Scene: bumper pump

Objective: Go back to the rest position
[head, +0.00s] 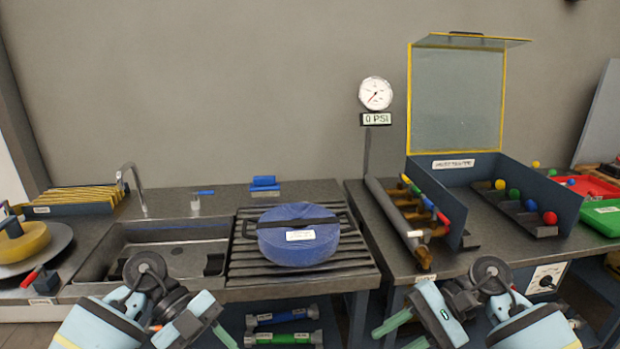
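My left gripper (222,338) is at the bottom of the head view, left of centre, in front of the counter's front edge. One green finger shows; the rest is hidden or cut off by the frame, so its opening cannot be told. My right gripper (404,333) is at the bottom right of centre, also in front of the counter. Its two green fingers stand apart with nothing visible between them. Both arms are bent, low, and apart from the things on the counters.
A round blue bag (298,236) lies on the slatted rack (245,268), beside a sink (120,240). On the right stand a gauge (375,94) reading 0 PSI, a pipe manifold (391,215) with coloured handles, and an open-lidded box (567,199). Green and blue cylinders (282,338) lie below.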

